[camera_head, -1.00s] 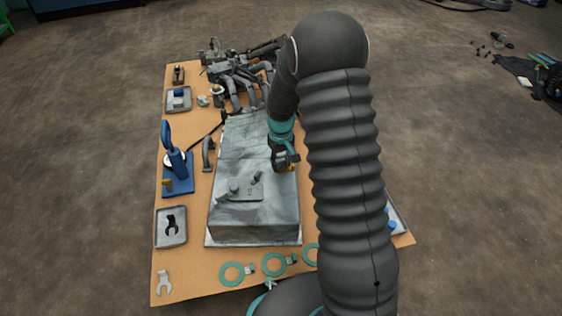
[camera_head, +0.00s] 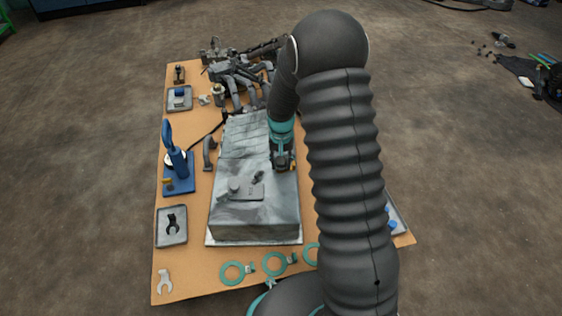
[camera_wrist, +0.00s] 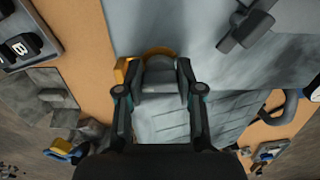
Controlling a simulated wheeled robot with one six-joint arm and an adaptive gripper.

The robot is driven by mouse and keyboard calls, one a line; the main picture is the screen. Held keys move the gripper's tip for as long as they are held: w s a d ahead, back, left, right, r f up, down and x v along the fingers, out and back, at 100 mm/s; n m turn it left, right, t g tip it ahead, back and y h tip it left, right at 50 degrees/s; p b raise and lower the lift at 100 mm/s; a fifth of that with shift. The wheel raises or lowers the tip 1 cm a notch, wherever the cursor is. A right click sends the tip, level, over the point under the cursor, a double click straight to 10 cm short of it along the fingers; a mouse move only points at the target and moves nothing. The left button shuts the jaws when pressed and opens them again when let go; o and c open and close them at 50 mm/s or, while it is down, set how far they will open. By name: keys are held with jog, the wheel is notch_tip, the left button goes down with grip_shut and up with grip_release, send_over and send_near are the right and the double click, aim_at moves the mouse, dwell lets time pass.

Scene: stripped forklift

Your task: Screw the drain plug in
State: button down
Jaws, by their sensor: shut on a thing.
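The large grey metal casing (camera_head: 255,212) lies on the work board, with a small raised plate and fittings on its top. My gripper (camera_head: 284,166) is low over the casing's right side, fingers pointing down. In the wrist view my gripper (camera_wrist: 157,72) is shut on a small grey piece (camera_wrist: 163,82), which seems to be the drain plug. An orange-yellow rounded part (camera_wrist: 158,52) shows just behind the fingertips, with a yellow bit beside the left finger. My fingers hide the plug's lower end, so I cannot tell whether it sits in a hole.
A blue stand tool (camera_head: 178,165), a tray with a dark wrench end (camera_head: 171,226) and a loose wrench (camera_head: 164,282) lie at the left. Teal rings (camera_head: 233,273) lie along the front. Grey pipes (camera_head: 232,80) crowd the back. My arm covers much of the right side.

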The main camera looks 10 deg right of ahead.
jog(key=c, duration=0.9)
grip_release()
jog(key=shift+r, duration=0.1)
jog(key=shift+r+p, duration=1.5)
jog(key=shift+r, duration=0.7)
jog(key=o, duration=0.6)
